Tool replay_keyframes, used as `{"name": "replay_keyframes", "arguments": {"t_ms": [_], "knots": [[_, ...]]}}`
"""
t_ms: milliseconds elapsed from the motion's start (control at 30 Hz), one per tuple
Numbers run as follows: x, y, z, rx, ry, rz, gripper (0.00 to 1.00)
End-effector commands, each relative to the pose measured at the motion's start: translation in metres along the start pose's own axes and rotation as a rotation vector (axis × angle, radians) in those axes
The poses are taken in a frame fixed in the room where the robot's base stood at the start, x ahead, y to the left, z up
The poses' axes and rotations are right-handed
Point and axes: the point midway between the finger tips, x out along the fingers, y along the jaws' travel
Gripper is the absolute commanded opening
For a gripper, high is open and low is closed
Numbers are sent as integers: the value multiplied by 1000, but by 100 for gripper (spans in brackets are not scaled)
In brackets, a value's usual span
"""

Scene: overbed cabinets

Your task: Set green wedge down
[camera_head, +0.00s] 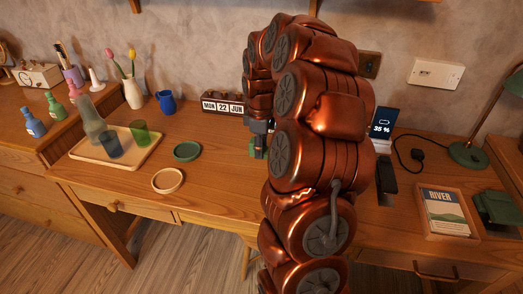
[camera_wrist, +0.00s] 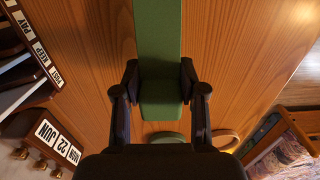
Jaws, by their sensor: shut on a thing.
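The green wedge (camera_wrist: 160,45) fills the upper middle of the wrist view, its near end between my two fingers. My gripper (camera_wrist: 160,82) is shut on it, one dark fingertip against each side. In the head view my gripper (camera_head: 260,145) is partly hidden behind my copper-coloured arm, low over the desk. A small green part of the wedge (camera_head: 252,149) shows at its left side. I cannot tell whether the wedge touches the wooden desk (camera_head: 222,133).
A date calendar (camera_head: 222,103) stands behind and left of my gripper. A green dish (camera_head: 187,151) and a pale round dish (camera_head: 168,180) lie to the left, beyond them a tray (camera_head: 85,152) with glasses.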

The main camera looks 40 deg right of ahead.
Motion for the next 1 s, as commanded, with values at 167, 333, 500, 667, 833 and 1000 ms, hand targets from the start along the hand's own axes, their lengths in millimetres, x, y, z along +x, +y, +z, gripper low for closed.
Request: {"name": "replay_keyframes", "arguments": {"t_ms": [167, 333, 500, 667, 833, 1000], "knots": [[1, 18, -2, 1, 1, 1, 0], [3, 22, -3, 0, 0, -1, 0], [20, 21, -2, 0, -2, -4, 0], [36, 22, -2, 1, 0, 1, 0], [36, 22, -3, 1, 1, 2, 0], [39, 22, -3, 0, 1, 1, 0]]}}
